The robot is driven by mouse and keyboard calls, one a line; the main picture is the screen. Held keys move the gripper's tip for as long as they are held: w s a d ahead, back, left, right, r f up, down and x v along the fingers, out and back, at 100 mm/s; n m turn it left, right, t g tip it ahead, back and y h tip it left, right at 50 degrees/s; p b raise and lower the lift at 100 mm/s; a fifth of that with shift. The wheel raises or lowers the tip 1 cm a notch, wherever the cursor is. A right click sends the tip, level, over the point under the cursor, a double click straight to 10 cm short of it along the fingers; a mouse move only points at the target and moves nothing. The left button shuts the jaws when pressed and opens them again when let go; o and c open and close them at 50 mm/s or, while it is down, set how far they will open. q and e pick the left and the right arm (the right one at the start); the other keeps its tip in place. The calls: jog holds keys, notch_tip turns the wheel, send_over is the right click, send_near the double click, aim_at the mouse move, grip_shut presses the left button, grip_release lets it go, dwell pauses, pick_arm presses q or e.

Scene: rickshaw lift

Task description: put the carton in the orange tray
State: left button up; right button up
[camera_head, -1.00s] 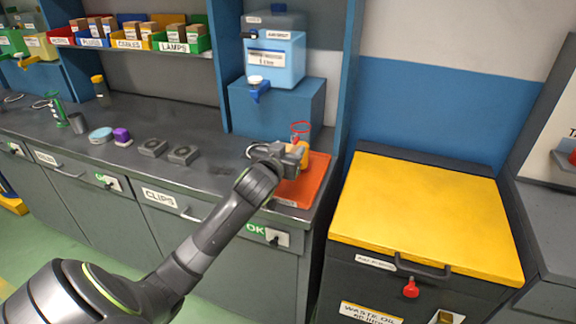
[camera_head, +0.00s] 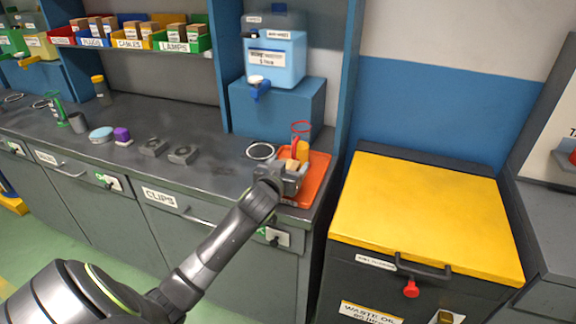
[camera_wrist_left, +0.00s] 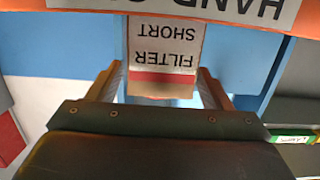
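The carton (camera_wrist_left: 165,58) is a small box with a grey label reading FILTER SHORT and a red band. It fills most of the space between the fingers of my left gripper (camera_wrist_left: 160,75) in the left wrist view. The gripper looks shut on it. In the head view my left gripper (camera_head: 282,178) is at the front of the orange tray (camera_head: 318,178), and the carton's tan top (camera_head: 292,163) shows just behind it. My right gripper is not in view.
A blue block (camera_head: 275,108) with a dispenser (camera_head: 276,60) is behind. A dark ring (camera_head: 260,151) lies left; a yellow-lidded bin (camera_head: 425,215) stands right.

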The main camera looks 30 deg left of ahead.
pick_arm(q)
jog(key=shift+r, duration=0.1)
jog(key=v, duration=1.2)
jog(key=shift+b, duration=0.4)
jog(key=s+d+f+m+g+h, duration=0.1)
jog(key=s+d+f+g, duration=0.2)
jog(key=s+f+g, duration=0.6)
jog(key=s+d+f+m+g+h, duration=0.1)
jog(key=s+d+f+g, duration=0.2)
jog(key=s+f, duration=1.05)
jog(key=s+a+f+g, duration=0.1)
jog(key=s+f, duration=0.2)
jog(key=f, duration=0.9)
jog(key=s+a+f, duration=0.1)
jog(key=s+f, duration=0.1)
jog(key=f, duration=0.9)
jog(key=s+d+f+g, duration=0.1)
jog(key=s+f, duration=1.3)
jog(key=shift+s+d+f+g+h, duration=0.2)
jog(key=shift+d+f+g+h, duration=0.1)
jog(key=shift+f, duration=0.05)
